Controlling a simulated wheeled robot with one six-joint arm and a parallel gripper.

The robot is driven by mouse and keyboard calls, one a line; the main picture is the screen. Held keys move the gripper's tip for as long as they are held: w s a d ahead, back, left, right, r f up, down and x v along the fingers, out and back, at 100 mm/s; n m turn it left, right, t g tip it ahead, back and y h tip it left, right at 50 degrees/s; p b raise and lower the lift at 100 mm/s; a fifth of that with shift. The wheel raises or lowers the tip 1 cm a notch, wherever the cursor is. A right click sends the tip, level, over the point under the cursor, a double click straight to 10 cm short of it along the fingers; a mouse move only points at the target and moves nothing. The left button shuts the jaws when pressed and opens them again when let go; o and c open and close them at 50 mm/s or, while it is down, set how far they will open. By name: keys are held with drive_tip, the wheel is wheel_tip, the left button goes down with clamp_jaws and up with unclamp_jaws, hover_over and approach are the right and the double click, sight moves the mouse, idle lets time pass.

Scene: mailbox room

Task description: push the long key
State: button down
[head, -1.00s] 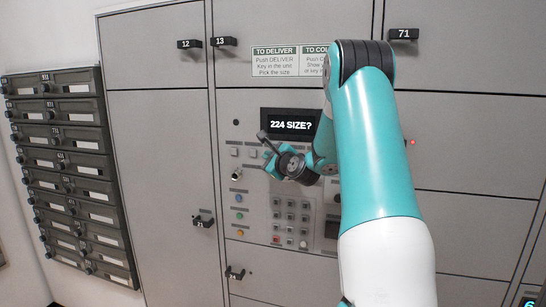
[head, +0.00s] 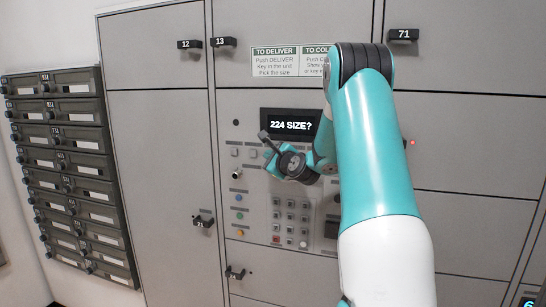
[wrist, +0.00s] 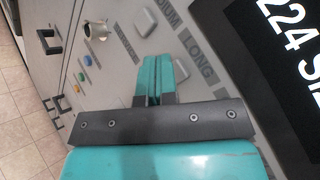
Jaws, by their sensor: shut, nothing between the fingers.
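The long key is a pale square button (wrist: 181,70) beside the label LONG in the wrist view, partly covered by my fingers. In the head view my gripper hides it. My gripper (wrist: 151,62) is shut and empty, its teal fingertips at the panel just left of the long key in the wrist view. I cannot tell whether they touch the panel. In the head view my gripper (head: 269,160) is below the display (head: 290,125), which reads "224 SIZE?".
Another square key (wrist: 145,22) sits by the MEDIUM label. A round metal lock (wrist: 96,29) and coloured buttons (wrist: 87,61) are nearby. A keypad (head: 290,222) is below my gripper. Mailboxes (head: 70,170) stand at the left.

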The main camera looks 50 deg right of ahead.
drive_tip(key=shift+w+d, duration=0.15)
drive_tip(key=shift+d, duration=0.25)
idle(0.3)
drive_tip(key=shift+a, duration=0.1)
drive_tip(key=shift+s+a, duration=0.35)
drive_tip(key=shift+a, duration=0.3)
drive_tip(key=shift+a, duration=0.1)
drive_tip(key=a, duration=0.1)
drive_tip(key=s+a, duration=0.1)
drive_tip(key=a, duration=0.1)
drive_tip(key=s+a, duration=0.1)
drive_tip(key=shift+a, duration=0.25)
